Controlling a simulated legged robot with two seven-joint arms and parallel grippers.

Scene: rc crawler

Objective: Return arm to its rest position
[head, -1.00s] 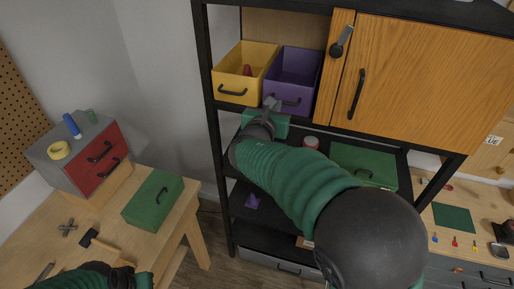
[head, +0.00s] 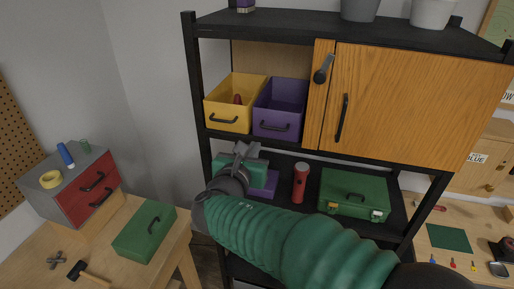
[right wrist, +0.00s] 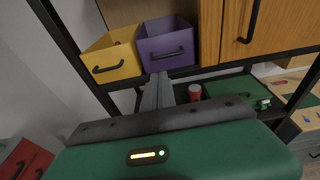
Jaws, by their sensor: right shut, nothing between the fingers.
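My right arm comes in from the lower right in the head view, with its green sleeve across the shelf front. The right gripper (head: 243,150) points up and is shut and empty, just below the purple bin (head: 280,110) and the yellow bin (head: 233,103). In the right wrist view the gripper (right wrist: 157,88) shows its grey fingers together, in front of the purple bin (right wrist: 168,42). A red object (head: 238,99) lies in the yellow bin. My left gripper is out of view.
The black shelf rack has an orange wooden door (head: 415,105) on the right. A red can (head: 300,183) and a green case (head: 353,195) stand on the shelf below. A green box (head: 145,231), a hammer (head: 88,271) and a red-drawer cabinet (head: 72,186) are at left.

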